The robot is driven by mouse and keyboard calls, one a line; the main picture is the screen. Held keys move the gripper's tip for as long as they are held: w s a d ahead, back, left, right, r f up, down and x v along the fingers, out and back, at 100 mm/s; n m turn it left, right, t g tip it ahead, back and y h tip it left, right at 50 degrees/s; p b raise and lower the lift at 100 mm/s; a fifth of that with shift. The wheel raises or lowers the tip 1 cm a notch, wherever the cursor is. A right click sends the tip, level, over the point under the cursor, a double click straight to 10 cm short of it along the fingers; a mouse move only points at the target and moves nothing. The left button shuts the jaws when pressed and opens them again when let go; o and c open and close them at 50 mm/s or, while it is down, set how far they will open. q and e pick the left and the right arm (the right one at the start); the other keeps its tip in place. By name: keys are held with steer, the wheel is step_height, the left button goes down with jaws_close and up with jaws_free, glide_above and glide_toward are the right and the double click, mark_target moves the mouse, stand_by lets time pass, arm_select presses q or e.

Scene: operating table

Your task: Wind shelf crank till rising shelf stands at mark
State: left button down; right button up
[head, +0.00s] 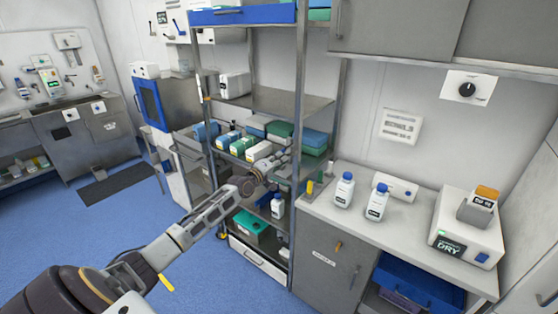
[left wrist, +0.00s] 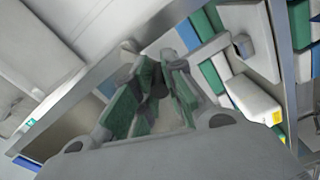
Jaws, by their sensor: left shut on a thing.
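The shelf rack (head: 299,90) stands in the middle of the head view, with metal posts and several levels. A middle shelf carries white, green and blue boxes (head: 243,146); I cannot tell for certain that it is the rising one. My left gripper (head: 284,157) reaches to the rack's front right post. In the left wrist view its fingers (left wrist: 152,82) are shut on a small dark grey part (left wrist: 155,76), apparently the crank handle. The crank's remainder is mostly hidden by the gripper. A thin pale and orange strip (head: 200,86) shows on the left post; whether it is the mark is unclear.
Right of the rack, a counter (head: 405,233) holds white bottles (head: 344,190) and a device with a green display (head: 467,227). A blue bin (head: 420,285) sits below. A blue-fronted cabinet (head: 150,103) stands left of the rack.

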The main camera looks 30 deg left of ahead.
arm_select(q)
steer(key=shift+f, duration=0.3)
steer(key=c, duration=1.4)
jaws_free()
steer(key=shift+r, duration=0.1)
steer(key=shift+s, duration=0.1)
steer(key=shift+s+a, duration=0.15)
steer(key=shift+s, duration=1.8)
steer(key=shift+s+a, duration=0.15)
steer(key=shift+s, duration=1.85)
steer(key=shift+s+a, duration=0.15)
steer(key=shift+s, duration=1.8)
